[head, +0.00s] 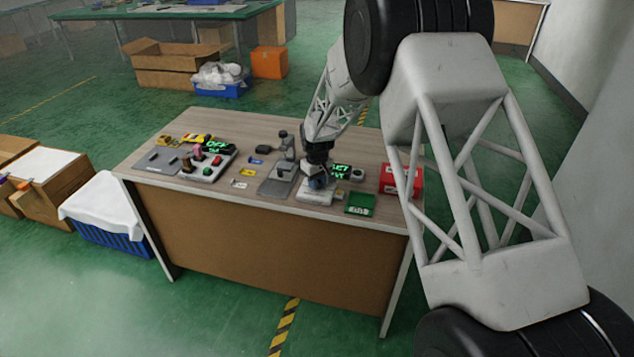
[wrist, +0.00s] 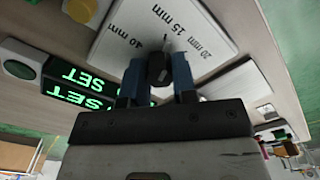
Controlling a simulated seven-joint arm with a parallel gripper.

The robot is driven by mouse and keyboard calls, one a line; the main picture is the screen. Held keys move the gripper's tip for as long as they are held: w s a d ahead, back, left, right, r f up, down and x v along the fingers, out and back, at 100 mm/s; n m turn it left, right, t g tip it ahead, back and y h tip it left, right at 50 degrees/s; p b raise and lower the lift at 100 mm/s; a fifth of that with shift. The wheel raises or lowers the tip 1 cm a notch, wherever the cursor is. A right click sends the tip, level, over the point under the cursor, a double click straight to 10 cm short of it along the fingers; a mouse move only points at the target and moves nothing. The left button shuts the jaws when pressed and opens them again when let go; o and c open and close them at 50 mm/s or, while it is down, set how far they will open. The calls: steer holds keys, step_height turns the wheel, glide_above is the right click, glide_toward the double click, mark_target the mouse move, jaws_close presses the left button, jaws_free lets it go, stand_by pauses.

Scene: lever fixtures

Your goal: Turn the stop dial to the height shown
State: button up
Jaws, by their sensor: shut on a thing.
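My gripper (wrist: 157,78) is shut on the knob, one blue finger on each side. A thin dark mark shows just beyond the knob, toward the middle labels; which label it meets I cannot tell. The black display (wrist: 85,87) shows green "SET" text upside down, with its number hidden or unclear. In the head view my gripper (head: 318,182) covers the dial above its plate (head: 312,199). The display (head: 342,171) there is too small to read surely.
A grey lever fixture (head: 277,184) stands close left of the dial. The table's front middle (head: 225,192) has some bare room.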

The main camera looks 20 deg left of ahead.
steer(key=shift+n, duration=0.8)
steer(key=o, duration=0.9)
steer(key=shift+r, duration=0.1)
steer(key=shift+r, duration=3.8)
steer(key=shift+r, duration=0.1)
